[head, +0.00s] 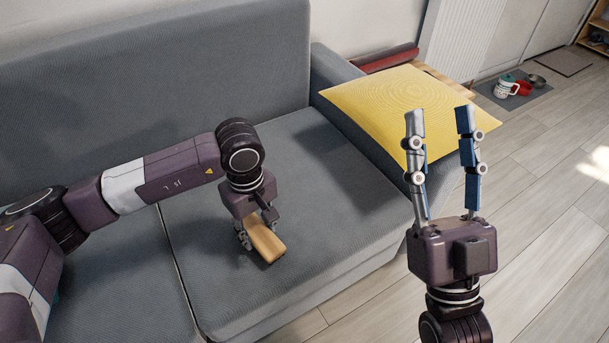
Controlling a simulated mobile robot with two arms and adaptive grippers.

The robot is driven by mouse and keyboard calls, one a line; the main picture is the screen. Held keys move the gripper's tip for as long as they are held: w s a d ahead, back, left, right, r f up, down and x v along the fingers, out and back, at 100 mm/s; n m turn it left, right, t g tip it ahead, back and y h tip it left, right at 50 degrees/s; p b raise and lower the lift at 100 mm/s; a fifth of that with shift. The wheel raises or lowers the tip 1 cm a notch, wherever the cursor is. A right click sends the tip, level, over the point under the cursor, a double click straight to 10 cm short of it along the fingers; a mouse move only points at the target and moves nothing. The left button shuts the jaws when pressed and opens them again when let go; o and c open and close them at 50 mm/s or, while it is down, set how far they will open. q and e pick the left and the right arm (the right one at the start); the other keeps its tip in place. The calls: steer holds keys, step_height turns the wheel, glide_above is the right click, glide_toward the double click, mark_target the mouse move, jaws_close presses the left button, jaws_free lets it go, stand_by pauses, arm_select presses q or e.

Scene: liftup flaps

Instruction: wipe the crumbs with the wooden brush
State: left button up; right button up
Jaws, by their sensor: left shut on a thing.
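The wooden brush (266,242) is a light brown block at the seat cushion of the grey sofa (330,190). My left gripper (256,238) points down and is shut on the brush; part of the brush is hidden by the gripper. I cannot tell whether the brush touches the cushion. No crumbs can be made out on the seat. My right gripper (440,115) points up in front of the sofa's right end, with its two fingers apart and nothing between them.
A yellow cushion (385,105) lies over the sofa's right armrest. Cups and bowls (515,87) stand on a grey mat on the floor at the upper right. The wooden floor (540,220) at the right is clear.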

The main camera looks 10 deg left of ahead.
arm_select(q)
steer(key=shift+r+p, duration=0.45)
steer(key=shift+r, duration=0.45)
steer(key=shift+r+p, duration=0.4)
steer(key=shift+r, duration=0.3)
steer(key=shift+r+p, duration=0.4)
steer(key=shift+r, duration=0.4)
steer(key=shift+r+p, duration=0.35)
steer(key=shift+r, duration=0.3)
arm_select(e)
steer(key=w+f+g+h, duration=0.3)
steer(key=w+f+g, duration=0.2)
steer(key=f, duration=1)
steer(key=shift+w+f+g+h, duration=0.15)
steer(key=shift+f+g+h, duration=0.15)
steer(key=shift+g, duration=1.5)
steer(key=shift+r+m, duration=0.1)
steer(key=shift+m, duration=0.2)
